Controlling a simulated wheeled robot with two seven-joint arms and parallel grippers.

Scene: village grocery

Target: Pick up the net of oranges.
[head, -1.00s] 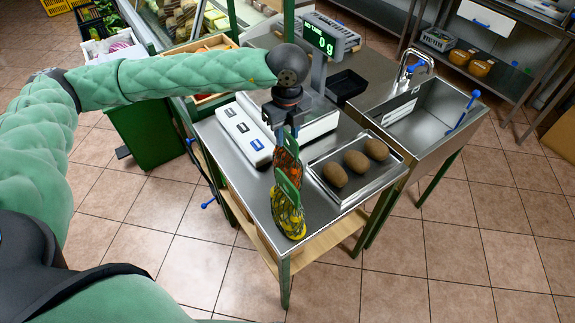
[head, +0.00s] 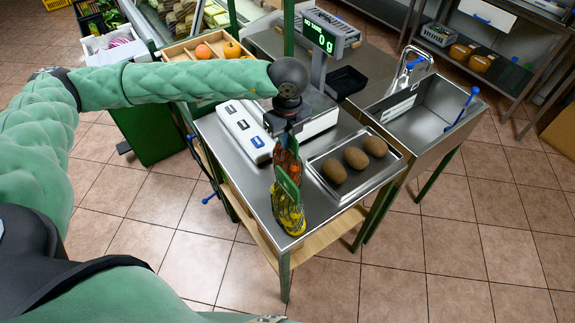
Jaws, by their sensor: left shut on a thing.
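The net of oranges (head: 287,162) stands near the left front part of the steel table, its orange mesh and a dark green label showing. My left gripper (head: 286,136) comes down over it from above and is shut on its top; the fingertips are mostly hidden by the wrist. A net of yellow fruit (head: 289,218) with a green tag stands right in front of the orange net, overlapping it in the picture. I cannot tell whether the orange net touches the table. My right gripper is not in view.
A metal tray (head: 345,197) with three brown, potato-like items lies to the right of the nets. Behind are a scale with display (head: 320,38), a white panel (head: 243,130) and a black tray (head: 347,79). A sink (head: 425,115) adjoins on the right.

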